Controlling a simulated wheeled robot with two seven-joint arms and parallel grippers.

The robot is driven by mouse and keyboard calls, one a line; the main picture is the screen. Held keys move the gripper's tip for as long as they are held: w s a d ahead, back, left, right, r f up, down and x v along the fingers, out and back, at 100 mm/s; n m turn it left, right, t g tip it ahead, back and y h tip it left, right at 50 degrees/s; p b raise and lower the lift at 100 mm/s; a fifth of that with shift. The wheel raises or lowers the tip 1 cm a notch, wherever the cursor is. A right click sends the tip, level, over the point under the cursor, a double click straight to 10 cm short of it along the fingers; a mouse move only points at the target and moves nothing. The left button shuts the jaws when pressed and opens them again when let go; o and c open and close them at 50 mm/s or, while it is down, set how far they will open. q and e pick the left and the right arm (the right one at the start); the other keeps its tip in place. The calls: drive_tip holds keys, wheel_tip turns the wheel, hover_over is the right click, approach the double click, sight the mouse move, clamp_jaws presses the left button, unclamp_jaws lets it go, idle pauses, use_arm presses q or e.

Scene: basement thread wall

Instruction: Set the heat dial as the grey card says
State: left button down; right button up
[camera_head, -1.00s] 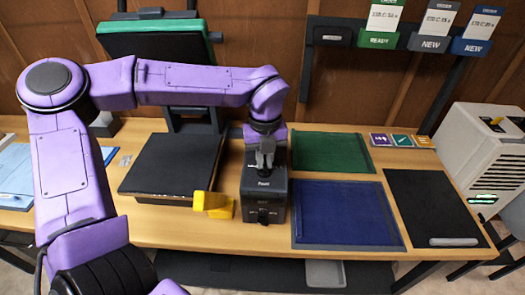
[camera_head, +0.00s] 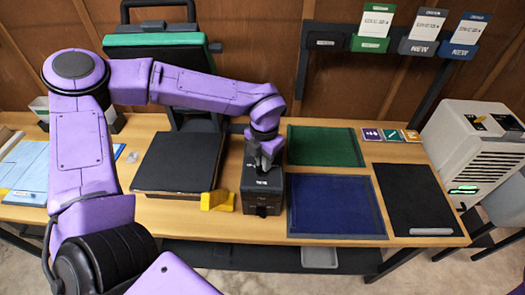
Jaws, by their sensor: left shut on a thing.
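The grey card holder (camera_head: 419,47) hangs on the back wall between a green one and a blue one, with a white printed card (camera_head: 428,23) above it. Its print is too small to read surely. A black control box (camera_head: 262,200) stands on the table, left of the blue mat. My left gripper (camera_head: 264,163) points down at the top of this box and is shut on a small dark part there, seemingly the dial. The fingers hide that part, so its setting cannot be read. My right gripper is not in view.
A black heat press plate (camera_head: 178,163) and a yellow block (camera_head: 218,201) lie left of the box. Green (camera_head: 325,146), blue (camera_head: 334,207) and black (camera_head: 416,199) mats lie to the right. A white machine (camera_head: 474,152) stands at the far right.

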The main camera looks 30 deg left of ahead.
use_arm(q)
drive_tip(key=shift+w+r+m+p, duration=0.1)
drive_tip(key=shift+r+m+p, duration=0.1)
drive_tip(key=shift+m+p, duration=1.55)
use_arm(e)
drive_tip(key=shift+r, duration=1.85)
use_arm(q)
drive_tip(key=shift+m, duration=0.25)
drive_tip(key=c, duration=1.2)
unclamp_jaws()
drive_tip(key=shift+o, duration=0.2)
drive_tip(key=shift+a+f, duration=0.1)
drive_tip(key=shift+f, duration=0.05)
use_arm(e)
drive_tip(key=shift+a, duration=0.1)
use_arm(q)
drive_tip(key=shift+b, duration=0.3)
drive_tip(key=shift+r, duration=0.2)
wheel_tip(320, 180, up, 10)
drive_tip(key=b, duration=0.2)
drive_tip(key=shift+r, duration=0.15)
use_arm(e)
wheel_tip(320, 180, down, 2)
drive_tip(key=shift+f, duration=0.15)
